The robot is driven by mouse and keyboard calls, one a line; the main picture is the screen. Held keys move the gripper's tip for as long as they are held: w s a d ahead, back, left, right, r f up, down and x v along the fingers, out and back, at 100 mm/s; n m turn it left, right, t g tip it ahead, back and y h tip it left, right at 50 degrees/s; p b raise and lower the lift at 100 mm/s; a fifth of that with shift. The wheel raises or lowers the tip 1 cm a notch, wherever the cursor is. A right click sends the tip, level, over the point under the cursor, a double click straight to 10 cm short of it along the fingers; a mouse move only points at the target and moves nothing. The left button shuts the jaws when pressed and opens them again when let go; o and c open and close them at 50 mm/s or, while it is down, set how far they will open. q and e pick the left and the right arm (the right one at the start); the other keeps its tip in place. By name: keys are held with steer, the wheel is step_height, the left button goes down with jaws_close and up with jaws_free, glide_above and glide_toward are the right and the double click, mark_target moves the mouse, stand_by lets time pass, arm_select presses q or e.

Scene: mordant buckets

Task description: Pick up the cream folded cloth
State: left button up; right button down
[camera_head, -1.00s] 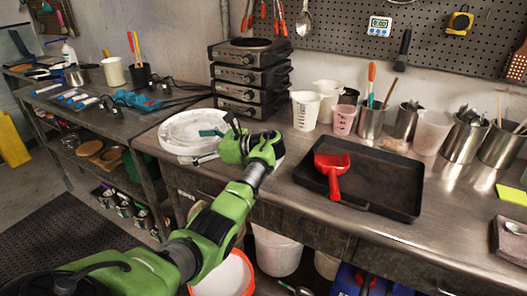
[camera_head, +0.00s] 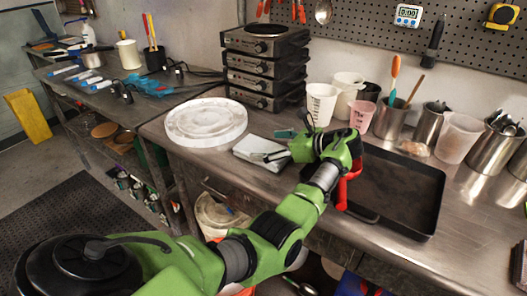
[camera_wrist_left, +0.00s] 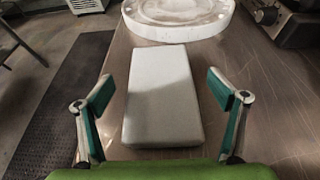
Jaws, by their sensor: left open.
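The cream folded cloth (camera_head: 258,150) lies flat on the metal bench, just right of a round white lid, and looks whitish. In the left wrist view the cloth (camera_wrist_left: 162,98) is a thick oblong pad between the fingers of my left gripper (camera_wrist_left: 163,103), with a gap on each side. My left gripper (camera_head: 276,145) is open and empty. In the head view its fingers and wrist hide the cloth's right end. My right gripper is not in view.
The round white lid (camera_head: 206,121) lies close beyond the cloth; it also shows in the left wrist view (camera_wrist_left: 180,12). Stacked hot plates (camera_head: 263,68) stand behind. A black tray (camera_head: 400,185) with a red scoop (camera_head: 346,185) is to the right. Cups (camera_head: 321,103) stand near the wall.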

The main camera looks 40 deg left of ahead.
mark_target(258, 146)
arm_select(q)
steer(key=shift+s+a+f, duration=0.1)
steer(key=shift+a+f, duration=0.1)
steer(key=shift+a, duration=0.35)
steer(key=x, duration=0.4)
steer(key=shift+a+f+p, duration=0.2)
steer(key=shift+a+p, duration=0.1)
steer(key=shift+a, duration=0.05)
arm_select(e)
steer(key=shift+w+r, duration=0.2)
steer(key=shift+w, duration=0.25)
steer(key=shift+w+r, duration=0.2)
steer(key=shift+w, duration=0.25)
arm_select(q)
steer(key=shift+d, duration=0.1)
steer(key=c, duration=1.2)
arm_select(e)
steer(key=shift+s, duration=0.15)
